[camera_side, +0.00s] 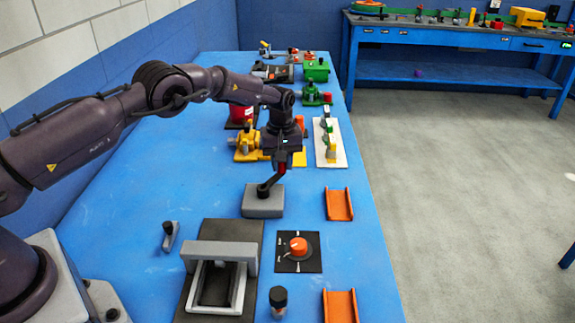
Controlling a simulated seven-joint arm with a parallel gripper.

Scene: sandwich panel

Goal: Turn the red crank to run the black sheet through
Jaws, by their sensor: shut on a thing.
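A grey block (262,208) sits on the blue table, with a black crank arm (266,188) rising from its top toward the right. A small red handle (282,169) is at the upper end of that arm. My gripper (283,163) points down over the handle and is shut on it; the fingers are small and partly hidden. A flat black sheet-like plate (249,235) lies at the front, under a grey bridge-shaped frame (220,256). I cannot tell whether this plate is the sheet or a base.
Orange channels (339,204) (340,305) lie along the right edge. An orange knob on a black plate (298,247), a dark-capped peg (278,300) and a small grey lever (170,236) are nearby. Yellow (250,145), red and green fixtures stand farther back. The left table is clear.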

